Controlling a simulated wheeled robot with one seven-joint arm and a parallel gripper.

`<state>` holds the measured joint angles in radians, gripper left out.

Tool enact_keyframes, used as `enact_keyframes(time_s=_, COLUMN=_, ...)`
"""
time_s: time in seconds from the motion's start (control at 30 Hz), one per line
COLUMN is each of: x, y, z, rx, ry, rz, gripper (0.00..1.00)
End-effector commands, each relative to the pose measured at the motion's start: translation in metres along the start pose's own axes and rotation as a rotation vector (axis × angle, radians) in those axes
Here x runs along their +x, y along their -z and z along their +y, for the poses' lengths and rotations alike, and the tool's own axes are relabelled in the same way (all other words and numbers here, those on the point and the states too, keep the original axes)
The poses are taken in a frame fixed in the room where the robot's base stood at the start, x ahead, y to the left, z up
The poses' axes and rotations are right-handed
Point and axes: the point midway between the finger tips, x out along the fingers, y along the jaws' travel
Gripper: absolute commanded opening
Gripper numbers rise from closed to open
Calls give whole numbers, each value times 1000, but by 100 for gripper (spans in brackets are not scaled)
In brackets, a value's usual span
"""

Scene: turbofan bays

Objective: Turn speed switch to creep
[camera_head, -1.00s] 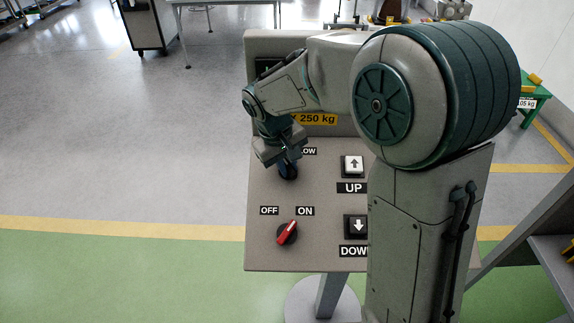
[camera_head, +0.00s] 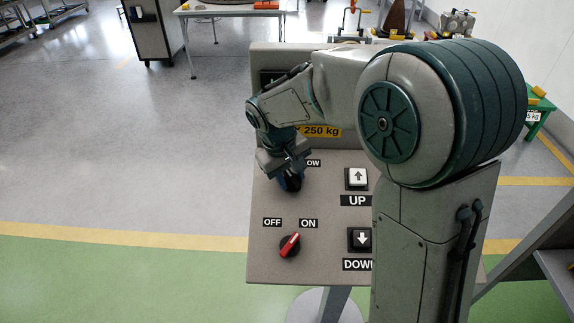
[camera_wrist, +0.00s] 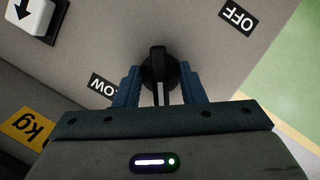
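The speed switch (camera_wrist: 157,68) is a black round knob with a raised ridge and a white line pointing toward my gripper's body in the wrist view. My gripper (camera_wrist: 161,76) has its two blue fingers on either side of the knob. The fingers look apart from the central ridge; contact with the knob's rim cannot be told. In the head view, my gripper (camera_head: 289,181) covers most of the switch at the panel's upper left. A label ending in "OW" (camera_wrist: 103,88) is partly hidden by a finger. No creep label is visible.
The grey control panel (camera_head: 325,268) also has a red OFF/ON switch (camera_head: 289,245) turned toward ON, a white UP button (camera_head: 357,178) and a white DOWN button (camera_head: 361,239). A yellow "250 kg" label (camera_head: 322,131) is on the raised back plate. Open floor lies to the left.

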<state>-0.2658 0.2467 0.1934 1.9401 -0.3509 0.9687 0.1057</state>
Motion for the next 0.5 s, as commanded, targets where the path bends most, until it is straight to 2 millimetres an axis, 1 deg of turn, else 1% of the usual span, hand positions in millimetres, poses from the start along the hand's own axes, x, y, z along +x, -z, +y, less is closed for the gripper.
enact_keyframes(time_s=0.17, x=-25, y=1, z=0, rx=1, ry=0, rz=6, gripper=36)
enact_keyframes(time_s=0.4, x=-81, y=1, z=-1, rx=-1, ry=0, rz=7, gripper=36)
enact_keyframes(time_s=0.5, x=-102, y=1, z=-1, rx=-2, ry=-1, rz=7, gripper=36)
